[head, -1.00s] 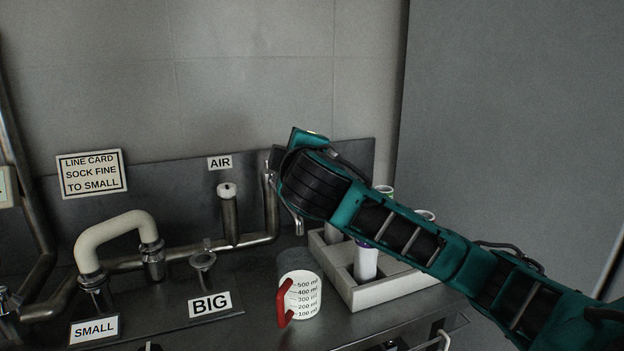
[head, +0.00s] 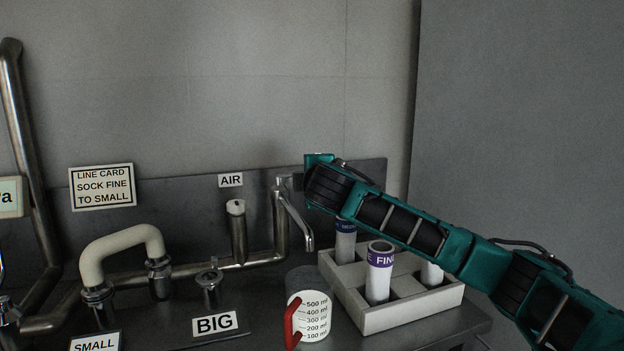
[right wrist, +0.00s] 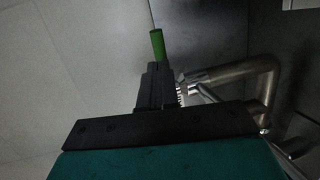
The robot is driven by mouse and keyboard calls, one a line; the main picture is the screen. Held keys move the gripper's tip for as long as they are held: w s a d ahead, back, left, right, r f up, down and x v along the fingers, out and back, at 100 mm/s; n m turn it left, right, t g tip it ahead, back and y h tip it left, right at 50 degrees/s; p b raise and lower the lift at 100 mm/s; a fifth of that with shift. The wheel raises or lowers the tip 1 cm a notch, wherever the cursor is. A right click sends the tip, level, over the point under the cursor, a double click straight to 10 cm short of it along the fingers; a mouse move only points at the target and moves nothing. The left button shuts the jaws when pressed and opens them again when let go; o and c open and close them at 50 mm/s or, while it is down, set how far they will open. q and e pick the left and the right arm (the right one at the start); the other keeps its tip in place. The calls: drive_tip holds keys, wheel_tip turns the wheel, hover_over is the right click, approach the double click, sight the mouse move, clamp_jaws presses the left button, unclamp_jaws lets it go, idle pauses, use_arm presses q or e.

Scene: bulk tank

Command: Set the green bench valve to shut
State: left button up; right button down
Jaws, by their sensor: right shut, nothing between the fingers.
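In the right wrist view a green handle (right wrist: 157,45), which looks like the bench valve's lever, sticks out just past my right gripper's fingertips. My right gripper (right wrist: 154,72) is shut with nothing between its fingers. I cannot tell whether the fingers touch the green handle. Steel pipework (right wrist: 235,72) lies right beside the fingers. In the head view my right arm reaches in from the right to the pipe by the AIR sign, and its wrist hides the fingers and the green handle there. My left gripper is not in view.
A steel spout (head: 296,218) hangs beside my right wrist. A pale rack (head: 385,318) with several tubes stands under my forearm. A measuring jug (head: 309,320) with a red handle stands in front. A cream hose (head: 120,241) and capped pipe (head: 237,235) are to the left.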

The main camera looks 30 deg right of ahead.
drive_tip(key=shift+x, duration=1.5)
drive_tip(key=w+d+p, duration=0.1)
drive_tip(key=p, duration=0.2)
drive_tip(key=shift+d, duration=0.25)
drive_tip(key=shift+r, duration=0.1)
drive_tip(key=shift+p, duration=0.35)
